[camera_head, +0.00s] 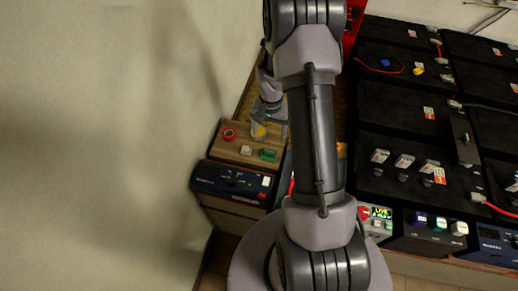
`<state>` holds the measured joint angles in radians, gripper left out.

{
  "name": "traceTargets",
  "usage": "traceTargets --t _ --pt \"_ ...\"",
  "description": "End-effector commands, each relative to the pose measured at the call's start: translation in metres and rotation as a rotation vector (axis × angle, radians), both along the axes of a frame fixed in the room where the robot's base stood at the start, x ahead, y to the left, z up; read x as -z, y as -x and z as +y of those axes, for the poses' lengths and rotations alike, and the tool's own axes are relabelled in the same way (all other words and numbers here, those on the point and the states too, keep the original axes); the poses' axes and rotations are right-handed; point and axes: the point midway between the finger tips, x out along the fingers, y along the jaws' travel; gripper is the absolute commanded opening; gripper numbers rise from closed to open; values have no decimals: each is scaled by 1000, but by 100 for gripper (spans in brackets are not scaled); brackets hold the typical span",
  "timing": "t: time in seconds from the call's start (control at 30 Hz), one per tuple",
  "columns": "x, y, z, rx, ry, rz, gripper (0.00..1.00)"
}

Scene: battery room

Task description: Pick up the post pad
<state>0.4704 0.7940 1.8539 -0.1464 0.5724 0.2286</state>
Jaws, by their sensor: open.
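My gripper (270,133) is open and points down over the far part of a small wooden top at the wall. A small yellow item (259,130) shows at its left finger; I cannot tell whether they touch. Nearer on the same top lie a red ring-shaped roll (229,134), a small beige block (246,150) and a green block (268,155). I cannot tell for sure which of these small items is the post pad. My arm hides the area to the right of the top.
The wooden top (213,149) sits above a dark blue unit (228,183) with a labelled front. A pale wall (110,120) stands close on the left.

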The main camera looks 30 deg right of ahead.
Motion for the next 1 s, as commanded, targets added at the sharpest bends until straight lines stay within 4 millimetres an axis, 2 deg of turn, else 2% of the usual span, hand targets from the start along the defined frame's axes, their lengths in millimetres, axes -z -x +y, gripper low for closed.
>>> traceTargets --t 0.03,0.2,0.47,0.67,0.9,1.0 --pt "23 1 1 -1 -2 3 78" --pt "69 1 1 -2 -1 2 78" --pt "96 0 0 -1 -1 1 78" --pt "136 1 -3 -2 -1 1 78" --pt "138 1 -3 -2 -1 -1 76" --pt "137 1 -3 -2 -1 -1 57"
